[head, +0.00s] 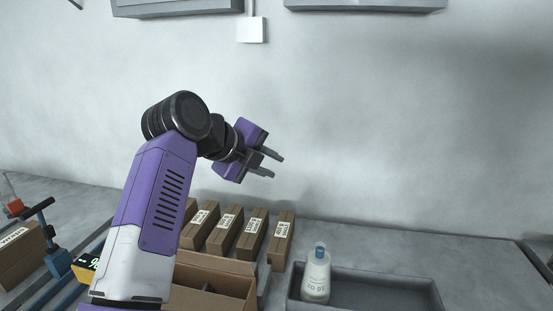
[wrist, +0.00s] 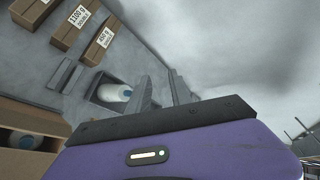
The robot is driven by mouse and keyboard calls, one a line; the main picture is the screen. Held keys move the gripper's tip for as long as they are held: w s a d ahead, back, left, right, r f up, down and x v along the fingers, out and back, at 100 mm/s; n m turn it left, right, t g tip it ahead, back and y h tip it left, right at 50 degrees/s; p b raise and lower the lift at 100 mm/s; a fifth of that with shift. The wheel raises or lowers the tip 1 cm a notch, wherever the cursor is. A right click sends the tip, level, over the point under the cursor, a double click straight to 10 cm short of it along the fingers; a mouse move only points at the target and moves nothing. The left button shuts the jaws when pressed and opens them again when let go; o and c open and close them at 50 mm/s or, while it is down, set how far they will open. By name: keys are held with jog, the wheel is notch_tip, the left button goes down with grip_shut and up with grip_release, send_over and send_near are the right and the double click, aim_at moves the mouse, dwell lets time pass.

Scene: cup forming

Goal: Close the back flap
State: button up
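An open brown cardboard box (head: 232,286) stands on the counter at the bottom of the head view, partly hidden behind my arm. A flap or panel (head: 215,262) runs along its far side; I cannot tell its exact angle. My gripper (head: 278,165) is raised above and behind the box, near the wall, touching nothing. Its two fingers are apart and empty, and they also show in the wrist view (wrist: 160,84).
A grey tray (head: 395,291) with a white bottle (head: 317,276) stands right of the box. Several closed, labelled cartons (head: 251,236) stand in a row behind it. Blue rails with a clamp (head: 57,262) and another carton (head: 20,254) are at left. The counter at right is clear.

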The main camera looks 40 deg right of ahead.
jog(key=shift+s+d+r+m+h, duration=0.3)
jog(key=shift+s+d+r+h, duration=0.2)
jog(key=shift+d+r+h, duration=0.15)
jog(key=shift+d, duration=0.1)
